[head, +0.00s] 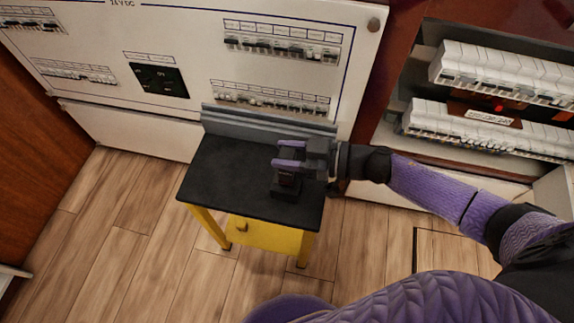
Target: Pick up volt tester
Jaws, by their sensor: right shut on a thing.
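My right gripper (290,155) is over the right half of a black table top (225,165) on a yellow frame. It is shut on a small dark device with a reddish part, which I take to be the volt tester (287,184). The device stands upright at the table's right side, and its upper part is hidden by the gripper. I cannot tell whether it touches the table or is lifted off it. My left gripper is not in view.
A white breaker panel (185,35) with rows of switches stands behind the table. An open cabinet with white breaker rows (490,70) is at the right. A grey ledge (265,124) borders the table's back edge. The wooden floor (120,225) at the left is clear.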

